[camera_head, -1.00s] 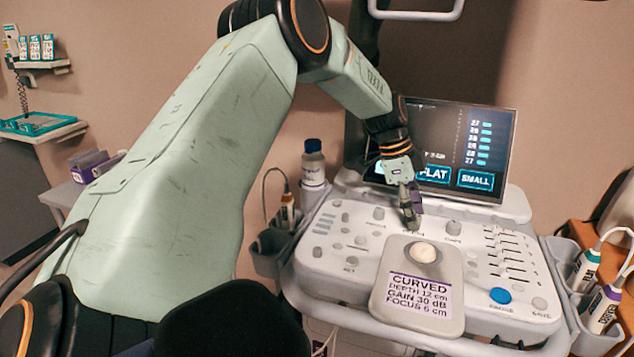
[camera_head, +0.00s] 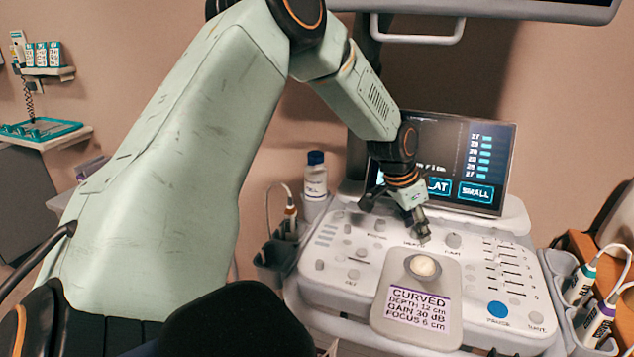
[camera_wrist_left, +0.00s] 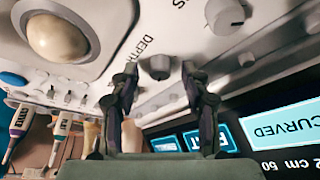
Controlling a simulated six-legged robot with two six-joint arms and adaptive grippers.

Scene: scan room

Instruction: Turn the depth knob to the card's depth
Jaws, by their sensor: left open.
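The depth knob (camera_wrist_left: 159,67) is a small grey knob beside the printed word DEPTH in the left wrist view. My left gripper (camera_wrist_left: 161,85) is open, with one finger on each side of the knob in that picture; I cannot tell whether they touch it. In the head view my left gripper (camera_head: 421,233) points down at the console (camera_head: 335,294) and hides the knob. The card (camera_head: 418,308) lies at the console's front and reads CURVED, DEPTH 12 cm, GAIN 30 dB, FOCUS 6 cm. My right gripper is out of view.
A white trackball (camera_head: 423,266) sits just in front of the gripper. Another knob (camera_head: 453,240) stands close to its right. The lit screen (camera_head: 480,160) rises behind. Probes (camera_head: 592,310) hang at the right; a bottle (camera_head: 315,180) stands at the left.

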